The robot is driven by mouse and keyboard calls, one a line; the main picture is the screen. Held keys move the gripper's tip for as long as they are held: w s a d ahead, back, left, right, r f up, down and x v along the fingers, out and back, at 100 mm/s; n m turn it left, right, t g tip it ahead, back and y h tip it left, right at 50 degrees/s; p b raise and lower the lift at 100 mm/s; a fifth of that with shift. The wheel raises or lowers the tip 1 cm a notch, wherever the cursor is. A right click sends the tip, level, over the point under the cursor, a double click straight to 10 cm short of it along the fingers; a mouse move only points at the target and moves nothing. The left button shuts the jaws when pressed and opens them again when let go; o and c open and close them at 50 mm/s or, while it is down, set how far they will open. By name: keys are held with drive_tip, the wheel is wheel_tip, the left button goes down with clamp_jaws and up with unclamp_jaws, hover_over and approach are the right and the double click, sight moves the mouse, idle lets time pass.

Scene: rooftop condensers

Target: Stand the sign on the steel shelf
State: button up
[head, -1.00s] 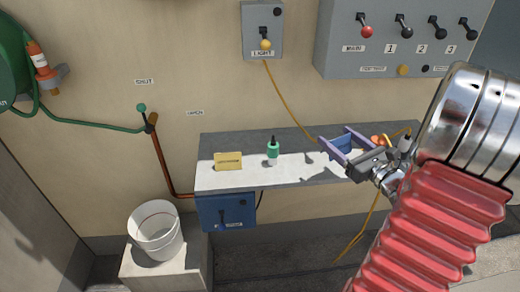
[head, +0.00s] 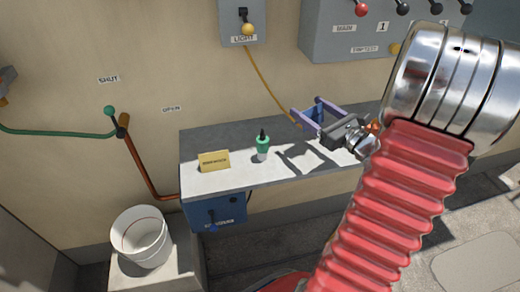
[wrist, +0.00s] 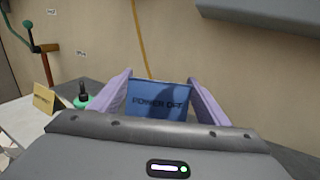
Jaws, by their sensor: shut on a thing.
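A blue sign reading "POWER OFF" (wrist: 158,100) is between the two purple fingers of my gripper (head: 318,113). The sign (head: 313,116) also shows in the head view. My gripper is shut on it, with a finger at each side edge, and the lettering looks upright in the wrist view. The grey steel shelf (head: 215,139) runs along the wall. My gripper holds the sign above the shelf's right part, and its shadow falls on the sunlit top. The sign's lower edge is partly hidden by the gripper body in the wrist view.
A yellow sign (head: 214,161) stands on the shelf's left part. An orange thing (head: 373,127) is partly hidden behind my gripper. A yellow cable (head: 267,82) hangs down the wall.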

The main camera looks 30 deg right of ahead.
drive_tip(key=shift+f, duration=2.9)
drive_tip(key=shift+f, duration=2.1)
drive_tip(key=o, duration=1)
drive_tip(key=shift+o, duration=0.2)
drive_tip(key=s, duration=0.8)
drive_tip(key=s+d, duration=0.1)
drive_tip(key=s, duration=0.3)
drive_tip(key=shift+d, duration=0.1)
